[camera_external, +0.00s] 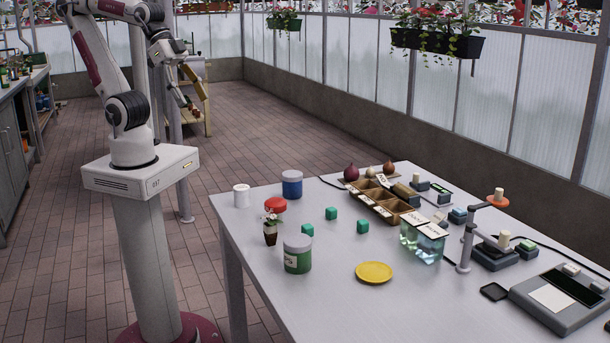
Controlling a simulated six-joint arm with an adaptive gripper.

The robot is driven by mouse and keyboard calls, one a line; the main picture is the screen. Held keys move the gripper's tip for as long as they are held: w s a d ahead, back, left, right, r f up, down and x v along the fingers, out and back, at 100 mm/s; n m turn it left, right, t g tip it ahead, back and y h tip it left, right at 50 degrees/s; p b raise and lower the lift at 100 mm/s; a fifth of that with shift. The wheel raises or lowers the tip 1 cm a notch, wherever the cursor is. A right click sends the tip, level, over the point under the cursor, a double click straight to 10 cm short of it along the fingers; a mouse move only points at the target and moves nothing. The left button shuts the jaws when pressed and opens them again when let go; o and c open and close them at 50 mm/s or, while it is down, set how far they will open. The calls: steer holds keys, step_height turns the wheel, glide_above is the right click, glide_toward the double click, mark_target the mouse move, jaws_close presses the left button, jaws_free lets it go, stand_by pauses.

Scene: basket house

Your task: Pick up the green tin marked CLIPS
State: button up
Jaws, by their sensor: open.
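The green tin (297,258) stands upright near the left front edge of the grey table (330,315). It has a pale lid and a white label on its lower left side; the lettering is partly turned away and too small to read fully. My gripper (190,100) is open and empty, raised in the air to the left of the table's far end. It is well apart from the green tin and touches nothing.
A small potted plant (270,234) stands close to the green tin's left. A red-topped item (275,205), blue tin (292,184), white tin (241,196) and green cubes (331,213) are farther back. A yellow plate (374,272) lies to the right. The front left tabletop is clear.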

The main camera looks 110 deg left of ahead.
steer(key=w+d+r+t+h, duration=0.15)
steer(key=w+d, duration=0.35)
steer(key=w, duration=0.5)
steer(key=w+d+t+h, duration=0.1)
steer(key=w+d+t, duration=0.1)
steer(key=w+d, duration=0.55)
steer(key=n+t+y, duration=0.3)
steer(key=t+y, duration=0.1)
steer(key=t, duration=0.1)
glide_above(298, 254)
steer(key=s+a, duration=0.2)
steer(key=s, duration=0.2)
step_height(298, 254, down, 17)
steer(key=shift+d+f, duration=0.1)
steer(key=shift+f, duration=0.05)
steer(key=s+f+y, duration=0.1)
steer(key=f, duration=0.2)
steer(key=s+f+t+y, duration=0.1)
steer(key=s+f, duration=0.1)
steer(key=f, duration=0.2)
steer(key=s+d+f+t+y, duration=0.1)
steer(key=f+y, duration=0.1)
steer(key=f, duration=0.2)
steer(key=shift+s, duration=0.15)
steer(key=shift+s+f+t, duration=0.25)
steer(key=shift+s+f, duration=0.05)
steer(key=shift+s, duration=0.1)
steer(key=shift+w, duration=0.1)
steer(key=shift+x, duration=1.2)
